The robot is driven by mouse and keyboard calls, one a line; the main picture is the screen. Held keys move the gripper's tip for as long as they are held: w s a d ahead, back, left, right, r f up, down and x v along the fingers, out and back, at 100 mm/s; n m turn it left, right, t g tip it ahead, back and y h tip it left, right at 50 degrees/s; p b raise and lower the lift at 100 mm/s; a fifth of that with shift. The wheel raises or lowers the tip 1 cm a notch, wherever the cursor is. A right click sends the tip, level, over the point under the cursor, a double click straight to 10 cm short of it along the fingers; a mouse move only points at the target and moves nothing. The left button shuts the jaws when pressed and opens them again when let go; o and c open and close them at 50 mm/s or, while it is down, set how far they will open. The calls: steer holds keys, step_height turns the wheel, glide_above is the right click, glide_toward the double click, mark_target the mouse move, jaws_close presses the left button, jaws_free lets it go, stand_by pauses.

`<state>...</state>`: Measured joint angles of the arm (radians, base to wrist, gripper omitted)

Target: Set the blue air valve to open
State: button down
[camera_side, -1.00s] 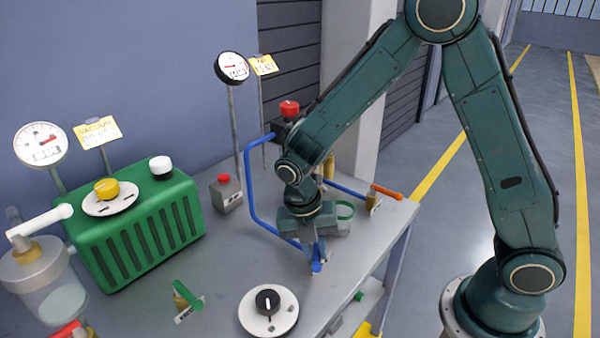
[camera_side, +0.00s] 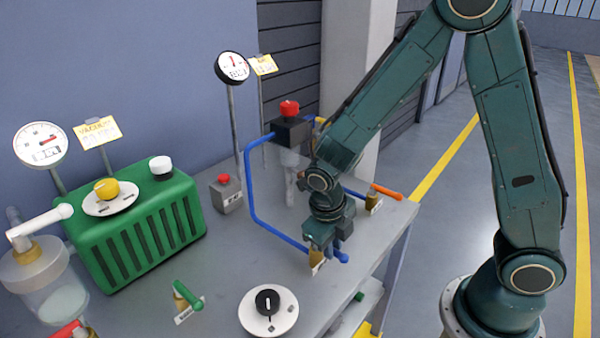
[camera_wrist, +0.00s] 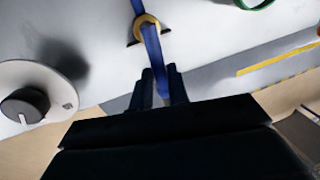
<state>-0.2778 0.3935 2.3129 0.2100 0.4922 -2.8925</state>
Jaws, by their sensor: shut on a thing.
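The blue air valve sits near the right front edge of the bench, at the end of a blue pipe (camera_side: 275,232). Its brass body (camera_side: 317,267) shows just below my gripper (camera_side: 333,248). The blue handle (camera_side: 342,258) sticks out to the right of the body, roughly in line with the pipe. In the wrist view, the handle (camera_wrist: 153,48) runs from the brass ring (camera_wrist: 146,22) down between my dark fingers (camera_wrist: 164,85). My gripper is shut on the handle. Part of the handle is hidden by the fingers in the side view.
An orange-handled valve (camera_side: 385,192) stands behind my gripper. A black knob on a white disc (camera_side: 268,310) and a green-handled valve (camera_side: 187,296) are at the front. A gauge (camera_side: 232,67) stands on a post at the back. A green ribbed box (camera_side: 140,235) is left.

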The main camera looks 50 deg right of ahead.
steer(key=shift+d+n, duration=0.15)
steer(key=shift+n, duration=0.35)
steer(key=c, duration=1.3)
jaws_free()
steer(key=shift+c, duration=0.2)
step_height(320, 180, up, 7)
steer(key=a, duration=0.1)
steer(key=shift+a+r, duration=0.2)
